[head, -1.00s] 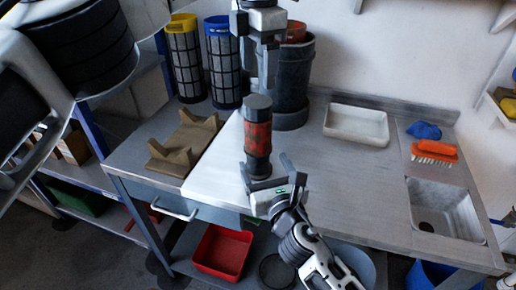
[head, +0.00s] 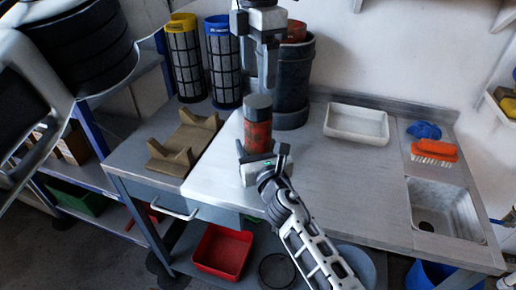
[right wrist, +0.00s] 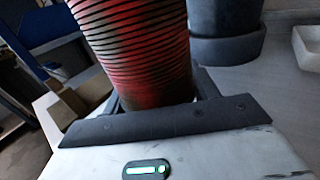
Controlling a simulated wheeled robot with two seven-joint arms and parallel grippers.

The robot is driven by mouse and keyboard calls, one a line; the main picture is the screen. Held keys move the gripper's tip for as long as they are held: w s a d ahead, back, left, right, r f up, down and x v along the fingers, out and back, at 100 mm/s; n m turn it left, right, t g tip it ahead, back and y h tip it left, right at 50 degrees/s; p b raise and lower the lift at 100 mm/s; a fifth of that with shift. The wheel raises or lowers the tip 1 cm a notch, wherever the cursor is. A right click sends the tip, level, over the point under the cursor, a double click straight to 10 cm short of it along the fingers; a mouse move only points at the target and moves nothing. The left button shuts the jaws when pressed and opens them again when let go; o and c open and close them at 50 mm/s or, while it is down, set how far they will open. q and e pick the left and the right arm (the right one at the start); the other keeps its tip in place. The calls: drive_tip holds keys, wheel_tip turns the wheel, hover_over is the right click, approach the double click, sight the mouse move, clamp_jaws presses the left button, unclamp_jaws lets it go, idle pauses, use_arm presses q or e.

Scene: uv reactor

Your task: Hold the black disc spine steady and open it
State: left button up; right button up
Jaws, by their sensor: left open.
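The disc spine (head: 257,132) stands upright on the white board (head: 215,165). It is a cylinder with a dark grey cap (head: 258,102) and a ribbed red and black body. My right gripper (head: 262,150) comes from below right, with its fingers apart on either side of the lower body; a gap seems to show at its right finger. In the right wrist view the ribbed red body (right wrist: 140,45) rises close in front of the palm and hides much of the fingers. My left gripper (head: 267,80) points down from above, open and empty, just above and behind the cap.
A dark bucket (head: 292,85) stands close behind the spine. Blue (head: 222,65) and yellow (head: 185,60) mesh cylinders and a brown cradle (head: 183,145) are at left. A white tray (head: 356,124), an orange brush (head: 434,151) and a sink (head: 445,207) are at right. The bench middle is clear.

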sight(258, 101)
clamp_jaws()
use_arm(q)
drive_tip(key=m, duration=0.6)
drive_tip(key=shift+m, duration=0.4)
drive_tip(key=m, duration=0.4)
drive_tip(key=shift+m, duration=0.4)
drive_tip(key=m, duration=0.2)
drive_tip(key=shift+m, duration=0.4)
drive_tip(key=m, duration=0.4)
drive_tip(key=shift+m, duration=0.4)
drive_tip(key=m, duration=0.7)
drive_tip(key=shift+m, duration=0.4)
drive_tip(key=shift+f, duration=4.05)
drive_tip(key=shift+c, duration=0.3)
